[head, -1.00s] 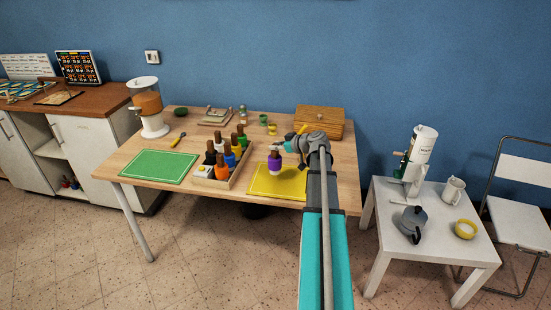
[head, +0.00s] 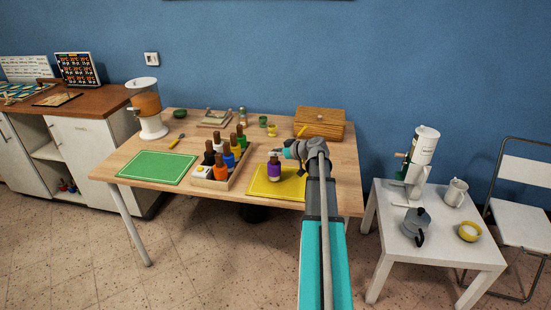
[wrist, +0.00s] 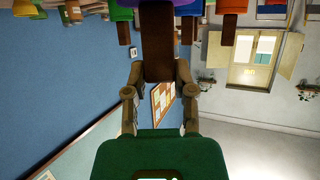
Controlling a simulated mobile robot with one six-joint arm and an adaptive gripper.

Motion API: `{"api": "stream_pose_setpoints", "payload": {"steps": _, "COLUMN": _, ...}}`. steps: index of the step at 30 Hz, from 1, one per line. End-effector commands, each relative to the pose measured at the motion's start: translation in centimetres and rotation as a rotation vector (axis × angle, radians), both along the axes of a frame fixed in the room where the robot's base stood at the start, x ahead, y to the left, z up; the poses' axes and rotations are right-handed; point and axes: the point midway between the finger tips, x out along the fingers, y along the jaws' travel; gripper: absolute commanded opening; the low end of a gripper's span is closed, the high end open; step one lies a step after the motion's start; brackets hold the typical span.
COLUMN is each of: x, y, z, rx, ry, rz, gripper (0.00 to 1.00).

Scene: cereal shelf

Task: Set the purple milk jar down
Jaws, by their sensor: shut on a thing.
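My gripper (head: 277,155) is shut on the jar's brown top from the right side. In the wrist view the brown top (wrist: 158,45) stands between the fingers of my gripper (wrist: 160,66), and a strip of the purple body (wrist: 166,3) shows at the top edge.
A tray (head: 229,182) with several jars with brown tops stands just left of the yellow mat. A green mat (head: 157,167) lies further left. A wooden box (head: 320,122) stands behind my arm. The table between tray and green mat is mostly clear.

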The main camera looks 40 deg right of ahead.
Motion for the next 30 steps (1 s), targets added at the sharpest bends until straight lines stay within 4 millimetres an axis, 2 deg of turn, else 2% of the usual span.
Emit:
{"api": "stream_pose_setpoints", "payload": {"steps": 18, "x": -0.01, "y": -0.01, "z": -0.86, "rx": 0.001, "ry": -0.001, "rz": 0.0, "gripper": 0.0}}
{"api": "stream_pose_setpoints", "payload": {"steps": 19, "x": -0.02, "y": -0.03, "z": -0.77, "rx": 0.0, "ry": 0.0, "rz": 0.0, "gripper": 0.39}}
{"api": "stream_pose_setpoints", "payload": {"steps": 21, "x": -0.02, "y": -0.02, "z": -0.74, "rx": 0.0, "ry": 0.0, "rz": 0.0, "gripper": 0.52}}
{"api": "stream_pose_setpoints", "payload": {"steps": 24, "x": -0.02, "y": -0.03, "z": -0.74, "rx": 0.0, "ry": 0.0, "rz": 0.0, "gripper": 0.68}}
{"api": "stream_pose_setpoints", "payload": {"steps": 30, "x": -0.02, "y": -0.04, "z": -0.73, "rx": 0.0, "ry": 0.0, "rz": -0.001, "gripper": 0.68}}
